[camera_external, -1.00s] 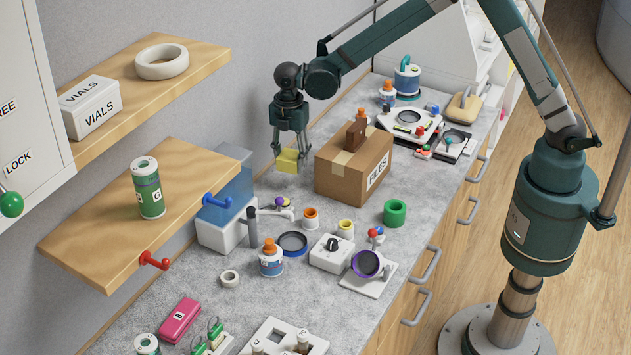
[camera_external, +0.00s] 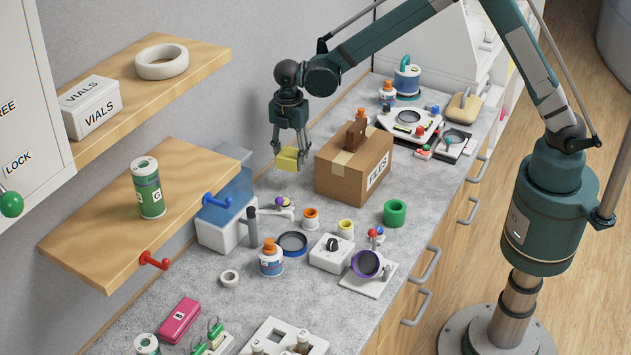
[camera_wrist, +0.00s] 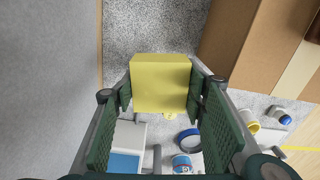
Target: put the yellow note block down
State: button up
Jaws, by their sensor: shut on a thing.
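The yellow note block (camera_external: 288,159) is held between the fingers of my gripper (camera_external: 290,150), to the left of the cardboard box. In the wrist view the yellow note block (camera_wrist: 160,84) sits squarely between the two green finger pads of my gripper (camera_wrist: 160,92). Its underside and the gap below it are hard to judge, but it appears to be above the grey counter (camera_external: 330,110). My gripper points downward.
The wall is close on the left. A blue-and-white bin (camera_external: 222,230) and small items stand toward the front.

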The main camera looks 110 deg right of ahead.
aim_at(290, 153)
jog(key=shift+r, duration=0.15)
notch_tip(290, 153, up, 11)
jog(key=w+a, duration=0.4)
jog(key=a, duration=0.8)
jog(key=w+a, duration=0.4)
jog(key=a, duration=0.7)
jog(key=w+a+m+b, duration=0.1)
jog(key=a+m, duration=0.1)
jog(key=a, duration=3)
notch_tip(290, 153, down, 11)
jog(key=shift+a, duration=0.2)
jog(key=shift+f, duration=3.15)
